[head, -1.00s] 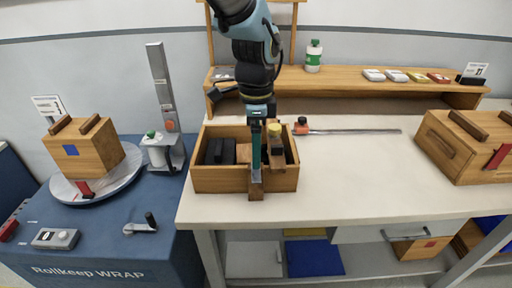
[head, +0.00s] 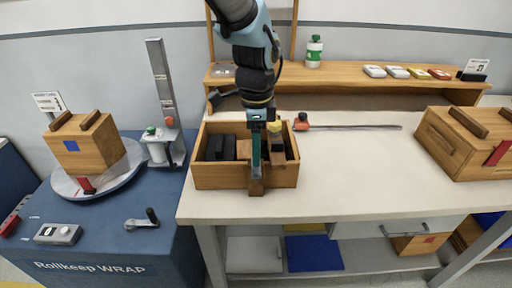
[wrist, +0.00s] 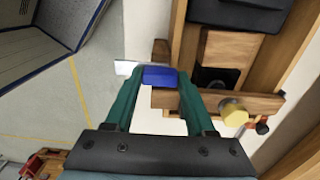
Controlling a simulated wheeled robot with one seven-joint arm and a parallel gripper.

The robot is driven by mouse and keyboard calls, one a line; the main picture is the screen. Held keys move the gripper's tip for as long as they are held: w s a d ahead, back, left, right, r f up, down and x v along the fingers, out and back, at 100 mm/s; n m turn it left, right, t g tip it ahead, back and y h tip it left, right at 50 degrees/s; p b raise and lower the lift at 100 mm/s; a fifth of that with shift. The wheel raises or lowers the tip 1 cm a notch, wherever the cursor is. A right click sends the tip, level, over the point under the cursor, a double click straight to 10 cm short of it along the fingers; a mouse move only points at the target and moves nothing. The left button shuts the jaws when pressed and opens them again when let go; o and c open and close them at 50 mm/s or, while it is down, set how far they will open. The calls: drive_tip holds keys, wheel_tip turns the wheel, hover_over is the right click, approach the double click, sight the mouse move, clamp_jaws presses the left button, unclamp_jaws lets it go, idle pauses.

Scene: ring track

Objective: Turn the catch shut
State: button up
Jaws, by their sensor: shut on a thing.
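My gripper (head: 256,172), with green fingers, points down at the front wall of an open wooden box (head: 211,179) on the white table. A wooden bar (wrist: 222,101) with a yellow knob (wrist: 233,113) lies beside the fingers. I cannot tell which part is the catch.
Dark blocks (head: 220,147) lie in the box. A thin rod with an orange end (head: 301,122) lies to its right. A large wooden crate (head: 438,146) stands at the right. A wrapping machine (head: 110,240) with another crate (head: 90,150) stands at the left. The table's middle is clear.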

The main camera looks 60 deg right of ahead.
clamp_jaws()
drive_tip(key=shift+n, duration=0.3)
drive_tip(key=n, duration=0.3)
drive_tip(key=shift+n, duration=0.3)
drive_tip(key=n, duration=0.3)
drive_tip(key=shift+n, duration=0.3)
drive_tip(key=n, duration=0.5)
drive_tip(key=shift+n, duration=2.6)
